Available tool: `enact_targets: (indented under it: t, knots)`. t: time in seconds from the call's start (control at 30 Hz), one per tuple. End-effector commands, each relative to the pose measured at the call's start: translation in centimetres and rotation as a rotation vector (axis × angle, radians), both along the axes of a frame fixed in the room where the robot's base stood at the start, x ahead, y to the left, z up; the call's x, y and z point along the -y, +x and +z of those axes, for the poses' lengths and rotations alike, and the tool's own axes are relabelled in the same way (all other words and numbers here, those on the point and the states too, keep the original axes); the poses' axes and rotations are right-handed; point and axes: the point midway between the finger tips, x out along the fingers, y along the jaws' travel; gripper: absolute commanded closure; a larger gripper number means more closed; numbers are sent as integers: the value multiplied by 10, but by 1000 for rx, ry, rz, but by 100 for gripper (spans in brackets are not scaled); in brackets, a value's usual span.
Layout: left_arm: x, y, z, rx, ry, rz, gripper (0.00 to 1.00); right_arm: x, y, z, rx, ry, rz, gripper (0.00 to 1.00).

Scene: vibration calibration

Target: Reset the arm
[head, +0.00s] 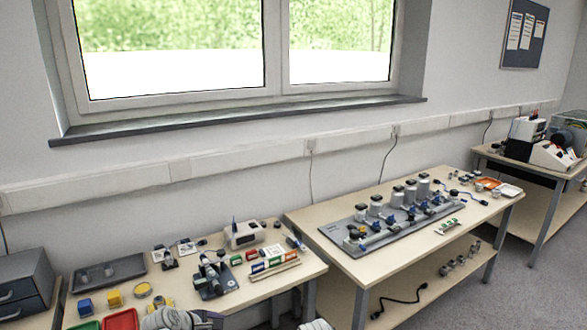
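A smaller pale shape is cut off at the bottom edge further right. No object is seen held.
The left table (313,269) carries small instruments, a grey tray (125,268) and a red tray (120,319). The middle table (375,274) bears a grey plate with several cylinders. Grey drawers (23,287) stand far left; machines (553,155) far right. Grey floor shows at right.

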Motion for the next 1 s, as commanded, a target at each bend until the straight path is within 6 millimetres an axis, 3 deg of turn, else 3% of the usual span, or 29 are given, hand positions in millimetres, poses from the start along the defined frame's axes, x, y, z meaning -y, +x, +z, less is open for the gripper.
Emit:
enact_targets:
  t: [0.03,0.2,0.33,0.5,0.7,1.0]
  knots:
    - [31,-12,15,-22,112,-187,28,0,0,25,0,0,0,19]
    - [97,-63,25,-79,466,-821,28,0,0,65,0,0,0,19]
    - [126,-101,39,-114,669,-1267,28,0,0,90,0,0,0,19]
    - [142,-134,57,-155,824,-1687,28,0,0,110,0,0,-1,19]
    - [146,-150,65,-182,886,-1897,28,0,0,118,0,0,-1,19]
    - [146,-151,65,-185,889,-1913,28,0,0,117,0,0,-1,19]
